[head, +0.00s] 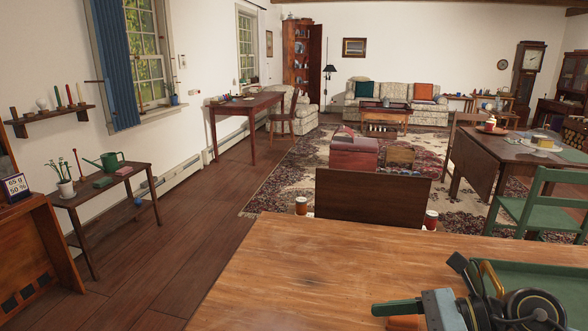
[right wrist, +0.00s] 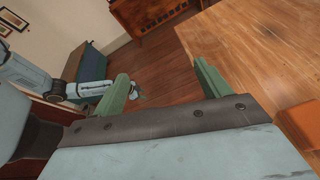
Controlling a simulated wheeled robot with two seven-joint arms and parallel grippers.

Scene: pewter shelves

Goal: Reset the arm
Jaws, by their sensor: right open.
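My right gripper (head: 390,310) comes in at the bottom right of the head view, above the near wooden table (head: 290,262), with its fingers pointing left. In the right wrist view its two green fingers (right wrist: 160,78) stand wide apart with nothing between them. Past them are the floor and the table's edge (right wrist: 250,50). Another pale blue arm of mine shows at the left of the wrist view, and its end, seemingly my left gripper (right wrist: 137,93), is small and partly behind a finger. The left gripper is outside the head view.
An orange object (right wrist: 302,128) shows at the wrist view's right. The table's left part is clear.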

